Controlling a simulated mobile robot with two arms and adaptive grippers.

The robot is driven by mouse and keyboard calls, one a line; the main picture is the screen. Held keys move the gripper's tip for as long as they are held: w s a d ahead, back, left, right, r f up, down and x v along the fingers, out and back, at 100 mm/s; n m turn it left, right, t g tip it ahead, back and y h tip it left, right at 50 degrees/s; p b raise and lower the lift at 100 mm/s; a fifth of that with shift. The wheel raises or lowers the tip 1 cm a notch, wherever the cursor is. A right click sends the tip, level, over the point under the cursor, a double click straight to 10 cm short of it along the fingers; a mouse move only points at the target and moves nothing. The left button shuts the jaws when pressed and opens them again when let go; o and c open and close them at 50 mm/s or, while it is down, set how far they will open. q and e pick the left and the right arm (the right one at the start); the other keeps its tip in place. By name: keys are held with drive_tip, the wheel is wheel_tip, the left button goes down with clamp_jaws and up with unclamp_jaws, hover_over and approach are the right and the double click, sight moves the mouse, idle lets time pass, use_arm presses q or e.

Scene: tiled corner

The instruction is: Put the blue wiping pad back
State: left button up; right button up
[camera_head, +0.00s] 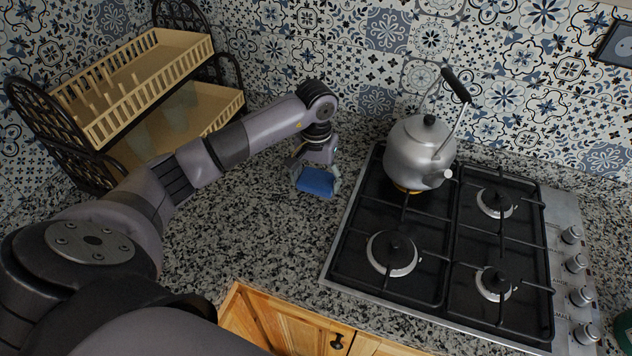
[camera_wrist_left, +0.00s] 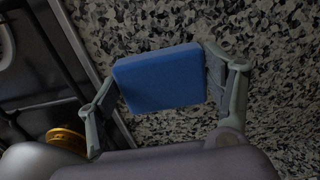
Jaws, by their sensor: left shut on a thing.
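The blue wiping pad (camera_head: 315,182) is a small blue block in the head view, just left of the stove. It also shows large in the left wrist view (camera_wrist_left: 162,79). My left gripper (camera_head: 318,176) is shut on the pad, with one finger at each side of it in the wrist view (camera_wrist_left: 165,95). The speckled grey countertop (camera_head: 260,240) lies under the pad; I cannot tell whether the pad touches it. My right gripper does not show.
A gas stove (camera_head: 430,270) stands right of the pad, with a silver kettle (camera_head: 418,150) on its back left burner. A two-tier dish rack (camera_head: 140,75) stands at the back left. The countertop in front of the pad is clear. Wooden cabinet doors (camera_head: 280,325) lie below its front edge.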

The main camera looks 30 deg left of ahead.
use_arm(q)
wheel_tip(320, 180, down, 2)
drive_tip(key=shift+f, duration=0.1)
drive_tip(key=shift+f, duration=0.15)
drive_tip(key=o, duration=1.1)
